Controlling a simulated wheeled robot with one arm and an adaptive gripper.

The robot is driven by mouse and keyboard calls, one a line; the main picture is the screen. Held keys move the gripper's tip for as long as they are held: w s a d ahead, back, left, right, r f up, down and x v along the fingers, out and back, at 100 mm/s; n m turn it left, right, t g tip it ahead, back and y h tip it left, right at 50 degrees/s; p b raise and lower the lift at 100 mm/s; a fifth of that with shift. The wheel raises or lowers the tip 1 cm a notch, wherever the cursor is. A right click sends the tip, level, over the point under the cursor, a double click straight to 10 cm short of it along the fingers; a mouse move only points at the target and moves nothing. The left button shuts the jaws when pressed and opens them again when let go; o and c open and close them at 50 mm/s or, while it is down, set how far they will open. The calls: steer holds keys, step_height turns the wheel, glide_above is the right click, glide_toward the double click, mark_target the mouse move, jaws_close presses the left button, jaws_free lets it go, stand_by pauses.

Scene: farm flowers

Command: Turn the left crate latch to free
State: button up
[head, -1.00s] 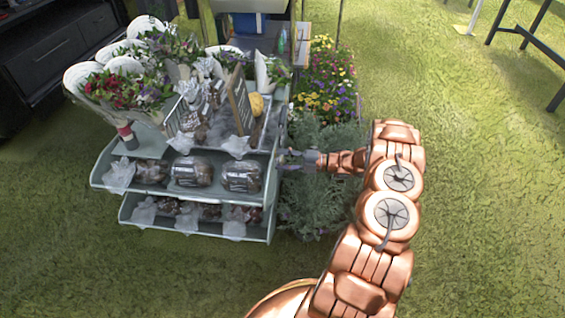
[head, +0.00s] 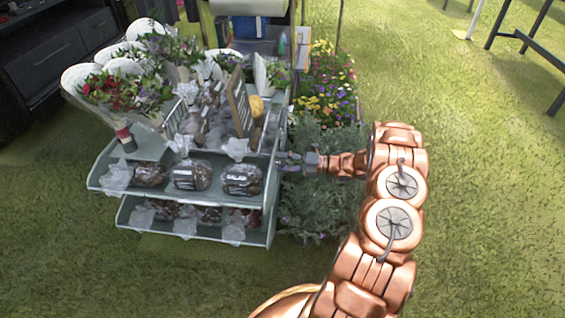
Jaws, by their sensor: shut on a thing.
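My gripper (head: 284,158) reaches in from the right, level with the upper shelf, at the right side of the grey-green display stand (head: 272,195). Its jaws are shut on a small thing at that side. The crate latch is too small to make out, and the jaws cover the spot, so I cannot read its turn. A crate-like holder (head: 172,119) with wrapped goods stands on top of the stand, left of my gripper.
Bouquets in white wrap (head: 125,85) fill the stand's left top. Bagged goods (head: 190,173) lie on its shelves. Open grass (head: 480,190) lies to the right.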

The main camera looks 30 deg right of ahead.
steer(key=o, duration=1.2)
steer(key=v, duration=1.2)
